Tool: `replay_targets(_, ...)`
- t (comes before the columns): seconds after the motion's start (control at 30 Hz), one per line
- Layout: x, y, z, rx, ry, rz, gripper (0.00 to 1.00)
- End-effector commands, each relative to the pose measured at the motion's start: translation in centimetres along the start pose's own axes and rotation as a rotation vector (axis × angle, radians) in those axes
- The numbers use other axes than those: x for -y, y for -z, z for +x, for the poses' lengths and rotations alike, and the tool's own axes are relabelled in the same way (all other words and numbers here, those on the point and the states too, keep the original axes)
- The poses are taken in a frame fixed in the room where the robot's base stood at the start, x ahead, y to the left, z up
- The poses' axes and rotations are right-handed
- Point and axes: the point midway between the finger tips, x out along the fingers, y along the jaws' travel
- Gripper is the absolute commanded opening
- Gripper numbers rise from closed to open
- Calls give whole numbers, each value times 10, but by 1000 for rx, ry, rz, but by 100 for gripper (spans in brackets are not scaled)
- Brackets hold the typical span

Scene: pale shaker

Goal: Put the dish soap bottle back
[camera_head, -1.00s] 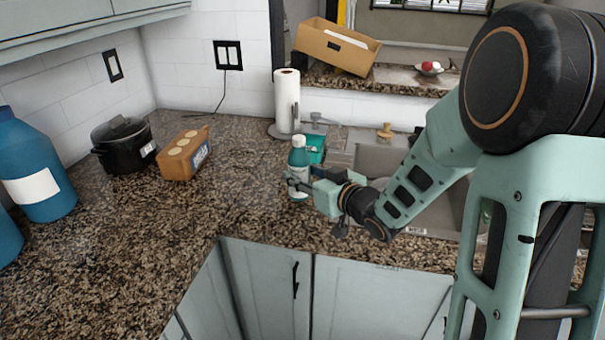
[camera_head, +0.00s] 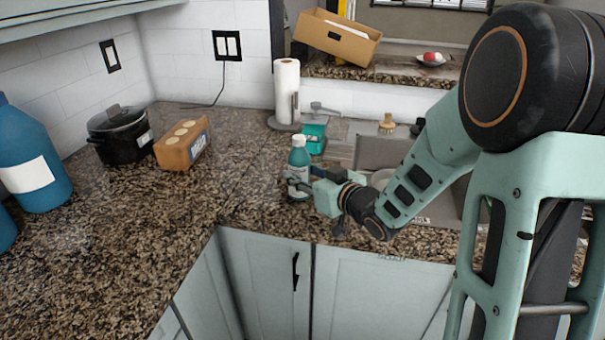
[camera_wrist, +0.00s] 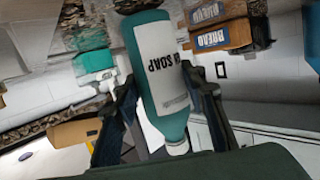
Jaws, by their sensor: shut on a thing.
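The dish soap bottle (camera_head: 298,158) is teal with a white label and stands about upright over the granite counter left of the sink. My gripper (camera_head: 297,186) is shut on its lower body from the right. In the wrist view the bottle (camera_wrist: 160,75) appears upside down, its "SOAP" label facing the camera and its white cap toward the palm. My gripper's dark fingers (camera_wrist: 165,95) flank it on both sides. I cannot tell whether its base touches the counter.
A teal sponge holder (camera_head: 314,138) and paper towel roll (camera_head: 287,88) stand behind the bottle. The sink (camera_head: 382,152) is to the right. A bread box (camera_head: 182,145), black pot (camera_head: 122,135) and blue jugs (camera_head: 35,165) are to the left. Counter between the bread box and bottle is clear.

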Motion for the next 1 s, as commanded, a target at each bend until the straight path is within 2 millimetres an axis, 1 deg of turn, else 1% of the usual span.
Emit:
replay_targets(0.57,0,-5,1,-1,0,0,0)
replay_targets(0.6,0,-4,1,-1,0,-1,41)
replay_targets(0.77,0,-4,1,-1,0,0,58)
replay_targets(1.0,0,-5,1,1,0,0,59)
